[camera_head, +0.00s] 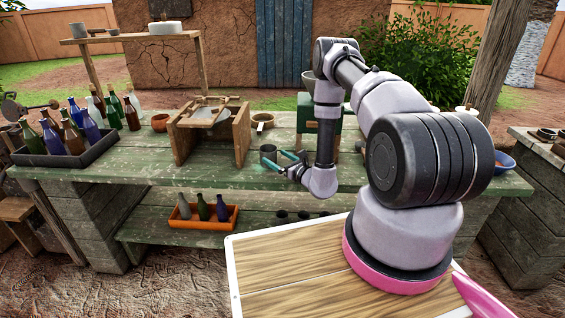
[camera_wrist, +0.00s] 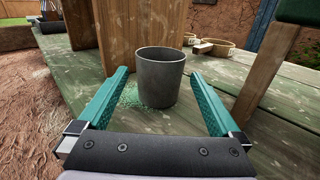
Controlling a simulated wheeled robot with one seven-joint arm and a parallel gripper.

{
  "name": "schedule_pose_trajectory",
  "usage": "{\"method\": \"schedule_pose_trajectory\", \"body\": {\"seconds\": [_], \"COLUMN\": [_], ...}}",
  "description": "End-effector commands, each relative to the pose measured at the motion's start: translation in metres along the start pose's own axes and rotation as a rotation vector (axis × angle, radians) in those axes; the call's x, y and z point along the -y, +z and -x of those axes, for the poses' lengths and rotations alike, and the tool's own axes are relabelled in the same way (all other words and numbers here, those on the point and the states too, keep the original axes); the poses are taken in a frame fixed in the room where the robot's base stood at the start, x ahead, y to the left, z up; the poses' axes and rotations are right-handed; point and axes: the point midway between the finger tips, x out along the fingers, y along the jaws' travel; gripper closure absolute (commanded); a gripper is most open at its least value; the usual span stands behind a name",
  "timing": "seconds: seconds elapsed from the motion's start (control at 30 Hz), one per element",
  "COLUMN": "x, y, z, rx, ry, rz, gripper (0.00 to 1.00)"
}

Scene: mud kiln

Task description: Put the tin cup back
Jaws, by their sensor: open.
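The tin cup (camera_wrist: 160,80) is a dark grey cylinder standing upright on the green worktop (camera_wrist: 75,65) in the wrist view. It also shows in the head view (camera_head: 268,153), near the worktop's front edge. My gripper (camera_wrist: 162,92) is open, with one teal finger at the left of the cup and one at the right. The cup stands between and slightly beyond the fingertips, with gaps on both sides. My gripper also shows in the head view (camera_head: 284,160), reaching in from the right.
A wooden stand (camera_head: 238,135) is close behind the cup, to its left in the head view. A green box (camera_head: 318,122) on a wooden support is to the right. A black tray (camera_head: 62,156) of several bottles is at the left. An orange tray (camera_head: 190,222) holds bottles on the lower shelf.

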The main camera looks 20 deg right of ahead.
Motion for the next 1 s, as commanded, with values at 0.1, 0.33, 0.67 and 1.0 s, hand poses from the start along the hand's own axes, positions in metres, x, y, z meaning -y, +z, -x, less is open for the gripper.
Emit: {"method": "schedule_pose_trajectory", "body": {"seconds": [0.1,0.33,0.67,1.0], "x": [0.001,-0.001,-0.027,-0.132], "y": [-0.001,0.0,0.079,0.263], "z": [0.02,0.034,0.007,0.026], "rx": [-0.002,0.0,0.075,0.142], "ry": [-0.003,0.0,0.203,0.802], "rz": [-0.003,-0.002,0.049,0.329], "gripper": [0.0,0.0,0.0,0.0]}}
